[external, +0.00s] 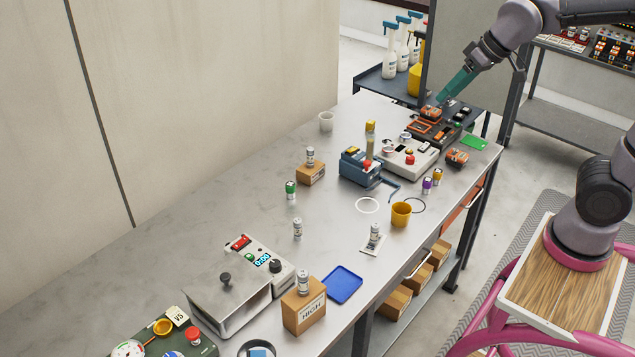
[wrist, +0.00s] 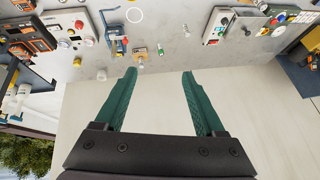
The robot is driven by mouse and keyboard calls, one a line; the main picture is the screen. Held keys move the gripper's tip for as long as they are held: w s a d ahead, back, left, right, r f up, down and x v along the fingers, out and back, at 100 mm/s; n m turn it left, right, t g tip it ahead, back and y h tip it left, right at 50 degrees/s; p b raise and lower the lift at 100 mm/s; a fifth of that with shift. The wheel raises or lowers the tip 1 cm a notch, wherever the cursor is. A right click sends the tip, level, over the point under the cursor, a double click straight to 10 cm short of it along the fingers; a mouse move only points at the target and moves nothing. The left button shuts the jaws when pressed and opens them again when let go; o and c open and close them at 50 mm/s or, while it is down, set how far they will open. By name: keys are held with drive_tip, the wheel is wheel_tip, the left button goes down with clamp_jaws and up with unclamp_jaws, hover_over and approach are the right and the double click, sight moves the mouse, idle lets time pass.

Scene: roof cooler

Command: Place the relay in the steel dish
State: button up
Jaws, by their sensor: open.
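My gripper (external: 442,98) has green fingers and is at the far end of the bench, in front of or above orange-and-black devices there. In the wrist view the fingers (wrist: 159,72) are spread wide with nothing between them. I cannot pick out the relay for sure. A small orange-and-black unit (external: 457,157) lies near the bench's right edge, and a similar one (external: 431,113) sits farther back. A round dark-rimmed dish (external: 258,341) is cut off at the bottom of the external view, with a blue item in it. I cannot tell whether it is the steel dish.
The steel bench (external: 240,195) holds a blue tray (external: 342,285), a lidded metal unit (external: 226,300), cardboard boxes (external: 303,313) bearing vials, a yellow cup (external: 401,214) and a blue device (external: 358,168). Spray bottles (external: 389,50) stand on a cart behind. The bench's left middle is clear.

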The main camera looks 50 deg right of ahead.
drive_tip(key=s+d+f+m, duration=0.1)
drive_tip(key=s+d, duration=0.2)
drive_tip(key=s, duration=0.3)
drive_tip(key=s+d+f+m+t, duration=0.1)
drive_tip(key=s+d+m, duration=0.1)
drive_tip(key=s+d, duration=0.2)
drive_tip(key=s, duration=0.3)
drive_tip(key=shift+d+f, duration=0.1)
idle(0.5)
